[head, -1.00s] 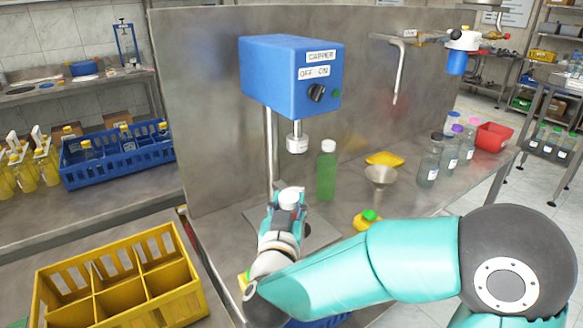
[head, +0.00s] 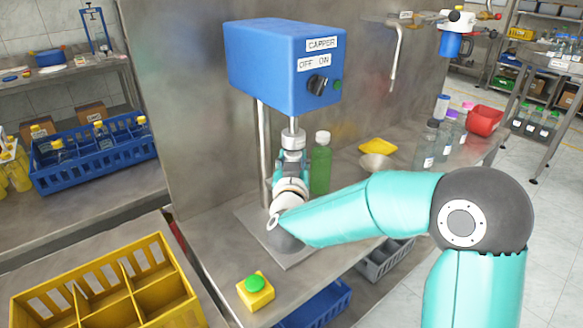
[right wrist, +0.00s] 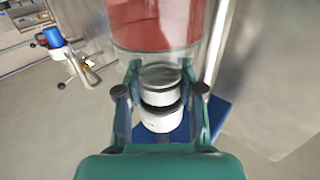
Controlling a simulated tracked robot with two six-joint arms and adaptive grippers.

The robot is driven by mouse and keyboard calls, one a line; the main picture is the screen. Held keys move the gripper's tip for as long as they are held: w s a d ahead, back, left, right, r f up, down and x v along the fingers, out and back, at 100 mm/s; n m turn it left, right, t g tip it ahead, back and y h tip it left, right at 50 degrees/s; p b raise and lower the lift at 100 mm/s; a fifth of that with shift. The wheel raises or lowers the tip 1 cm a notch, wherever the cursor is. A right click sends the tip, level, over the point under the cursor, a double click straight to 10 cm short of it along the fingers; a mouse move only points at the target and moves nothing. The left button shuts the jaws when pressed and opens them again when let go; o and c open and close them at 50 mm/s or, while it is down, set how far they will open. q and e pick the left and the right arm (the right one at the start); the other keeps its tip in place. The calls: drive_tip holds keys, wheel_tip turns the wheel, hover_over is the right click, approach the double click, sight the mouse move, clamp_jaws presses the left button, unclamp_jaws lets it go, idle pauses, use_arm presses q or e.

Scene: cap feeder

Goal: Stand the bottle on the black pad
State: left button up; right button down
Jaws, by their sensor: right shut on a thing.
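My right gripper (head: 292,160) is shut on a bottle, just below the capper's chuck (head: 294,137). In the right wrist view the clear bottle (right wrist: 158,25) has red contents, and the fingers (right wrist: 162,92) flank its white cap (right wrist: 160,78). A second pale cylinder, apparently the chuck (right wrist: 160,117), lies close against the cap. The gripper and arm hide the bottle in the head view. A dark patch (head: 285,239) on the capper's base plate, partly under my arm, may be the black pad. Whether the bottle's base touches it is hidden. My left gripper is not in view.
The blue capper (head: 283,70) overhangs the gripper. A green bottle (head: 320,168) stands close to its right. A funnel (head: 375,163), several clear bottles and a red bin (head: 484,121) are farther right. A green-buttoned yellow box (head: 255,292) and yellow crate (head: 105,290) are in front.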

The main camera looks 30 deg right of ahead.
drive_tip(key=shift+w+d+r, duration=0.1)
drive_tip(key=shift+w+d, duration=0.1)
drive_tip(key=shift+d, duration=0.1)
drive_tip(key=shift+w+f+b, duration=0.3)
drive_tip(key=shift+f+b, duration=0.25)
drive_tip(key=shift+f, duration=0.25)
drive_tip(key=shift+s+f, duration=0.1)
drive_tip(key=shift+f, duration=0.15)
drive_tip(key=shift+f+b, duration=0.7)
drive_tip(key=shift+f, duration=0.05)
drive_tip(key=shift+f, duration=0.15)
drive_tip(key=c, duration=0.7)
unclamp_jaws()
drive_tip(key=b+v, duration=0.1)
drive_tip(key=v, duration=1.1)
